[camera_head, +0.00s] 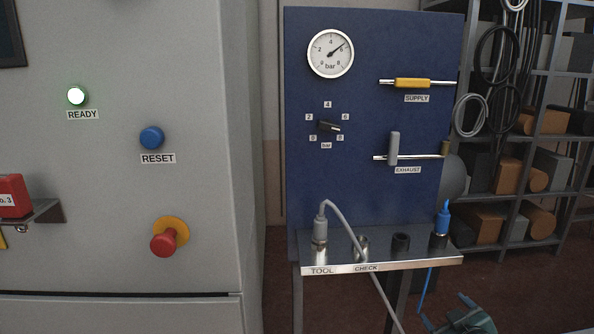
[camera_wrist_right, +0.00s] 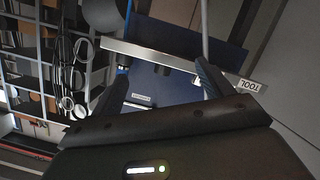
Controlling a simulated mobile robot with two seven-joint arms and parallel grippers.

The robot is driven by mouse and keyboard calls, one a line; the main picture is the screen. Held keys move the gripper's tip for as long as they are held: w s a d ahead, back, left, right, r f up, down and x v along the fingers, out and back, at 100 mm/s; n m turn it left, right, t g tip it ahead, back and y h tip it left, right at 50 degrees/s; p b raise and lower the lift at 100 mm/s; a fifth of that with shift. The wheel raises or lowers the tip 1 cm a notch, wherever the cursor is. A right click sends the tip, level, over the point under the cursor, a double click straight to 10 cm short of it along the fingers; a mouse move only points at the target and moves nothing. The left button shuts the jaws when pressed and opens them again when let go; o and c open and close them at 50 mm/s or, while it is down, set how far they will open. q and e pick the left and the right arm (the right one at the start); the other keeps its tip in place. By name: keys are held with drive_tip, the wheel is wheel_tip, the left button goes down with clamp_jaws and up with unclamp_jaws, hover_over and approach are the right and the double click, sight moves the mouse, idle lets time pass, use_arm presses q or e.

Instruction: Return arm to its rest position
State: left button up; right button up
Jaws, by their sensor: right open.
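My right gripper (camera_head: 448,311) is at the bottom right of the head view, low in front of the shelf, partly cut off by the frame edge. In the right wrist view its two dark fingers are spread apart (camera_wrist_right: 162,82) with nothing held between them. The blue pressure panel (camera_head: 362,200) and its metal ledge (camera_head: 385,263) stand beyond the gripper, apart from it. A grey hose connector (camera_head: 320,230) sits upright in the ledge's TOOL position. My left gripper is not in view.
The panel carries a gauge (camera_head: 330,54), a dial knob (camera_head: 329,127), a horizontal yellow supply handle (camera_head: 412,83) and a vertical grey exhaust handle (camera_head: 394,148). A blue connector (camera_head: 443,218) is at the ledge's right end. The grey cabinet's READY lamp (camera_head: 77,96) is lit. Loaded shelves (camera_head: 520,185) stand right.

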drive_tip(key=s+a+f+m+g+y, duration=0.1)
drive_tip(key=s+a+f, duration=0.3)
drive_tip(key=s, duration=0.5)
drive_tip(key=s+a+f+g+y, duration=0.1)
drive_tip(key=s+a+f, duration=0.3)
drive_tip(key=s+a, duration=0.5)
drive_tip(key=s+a+f+m+g+y, duration=0.1)
drive_tip(key=s+a+f+g+y, duration=0.1)
drive_tip(key=s+a+f, duration=0.2)
drive_tip(key=s+a, duration=0.3)
drive_tip(key=s, duration=0.3)
drive_tip(key=shift+a+f+m, duration=0.25)
drive_tip(key=shift+f+m, duration=0.05)
drive_tip(key=shift+f, duration=0.1)
